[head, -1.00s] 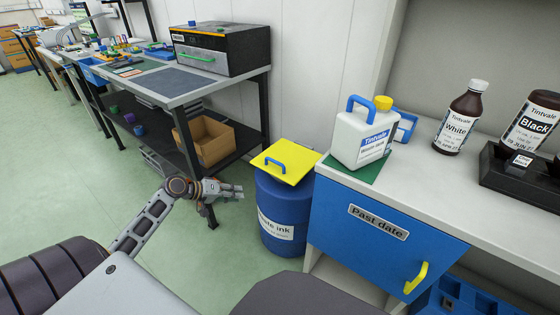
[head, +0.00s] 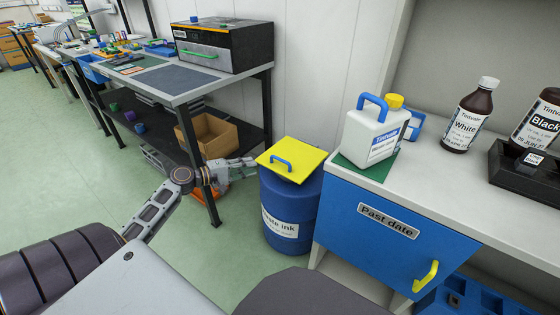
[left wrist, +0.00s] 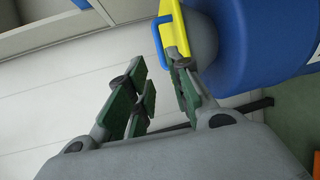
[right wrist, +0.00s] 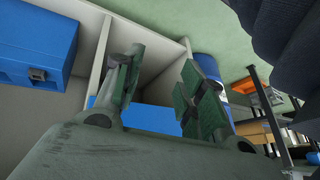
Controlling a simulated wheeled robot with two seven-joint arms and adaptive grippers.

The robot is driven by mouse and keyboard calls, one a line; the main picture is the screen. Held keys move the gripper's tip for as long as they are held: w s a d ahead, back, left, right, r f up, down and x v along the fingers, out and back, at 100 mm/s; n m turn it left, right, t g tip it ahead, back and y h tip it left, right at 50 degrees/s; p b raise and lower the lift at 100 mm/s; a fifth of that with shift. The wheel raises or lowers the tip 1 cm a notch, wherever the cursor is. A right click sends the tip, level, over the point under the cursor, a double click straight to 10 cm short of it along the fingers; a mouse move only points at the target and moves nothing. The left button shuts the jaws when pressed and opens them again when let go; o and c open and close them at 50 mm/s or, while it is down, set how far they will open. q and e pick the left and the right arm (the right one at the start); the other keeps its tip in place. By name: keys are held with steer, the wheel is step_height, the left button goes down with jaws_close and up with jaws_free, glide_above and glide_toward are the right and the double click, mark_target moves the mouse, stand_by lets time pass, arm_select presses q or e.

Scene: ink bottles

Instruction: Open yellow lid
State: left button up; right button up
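The yellow lid (head: 305,155), flat and square, lies on top of the blue waste ink drum (head: 290,215) and is closed. A blue handle (head: 281,162) stands on the lid. My left gripper (head: 248,168) is just left of the lid, open and empty. In the left wrist view, the lid's edge (left wrist: 178,30) and its blue handle (left wrist: 158,38) appear just beyond the fingertips (left wrist: 158,72), and I see no contact. My right gripper (right wrist: 155,70) is open and empty; it shows only in the right wrist view, facing the cabinet.
A white jug with a yellow cap (head: 394,101) stands on a green mat (head: 366,171) on the counter. A "Past date" drawer (head: 390,225) is right of the drum. A workbench (head: 215,86) with a lower shelf is behind my left arm. An orange object (head: 221,188) shows behind the gripper.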

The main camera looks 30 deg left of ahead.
arm_select(q)
steer(key=shift+d, duration=0.1)
arm_select(e)
steer(key=shift+f, duration=0.1)
arm_select(q)
steer(key=b, duration=0.2)
glide_toward(279, 160)
steer(key=w, duration=0.2)
steer(key=shift+s+d+f+x, duration=0.1)
steer(key=shift+d+f+x, duration=0.05)
steer(key=shift+x, duration=0.9)
steer(key=shift+s+d+f+x, duration=0.1)
steer(key=shift+d+f+x, duration=0.05)
steer(key=shift+x, duration=0.9)
steer(key=shift+b+x, duration=0.65)
steer(key=shift+x, duration=0.85)
steer(key=shift+w+d+f, duration=0.1)
steer(key=shift+w+d, duration=0.15)
steer(key=shift+w, duration=0.4)
arm_select(e)
steer(key=shift+m+t+y, duration=0.3)
steer(key=shift+t+y, duration=0.1)
steer(key=shift+t, duration=0.1)
steer(key=f, duration=0.3)
steer(key=a+f, duration=0.1)
steer(key=f, duration=0.1)
steer(key=shift+w+f, duration=0.1)
steer(key=shift+f, duration=0.25)
steer(key=shift+w+r, duration=0.1)
steer(key=shift+w, duration=0.05)
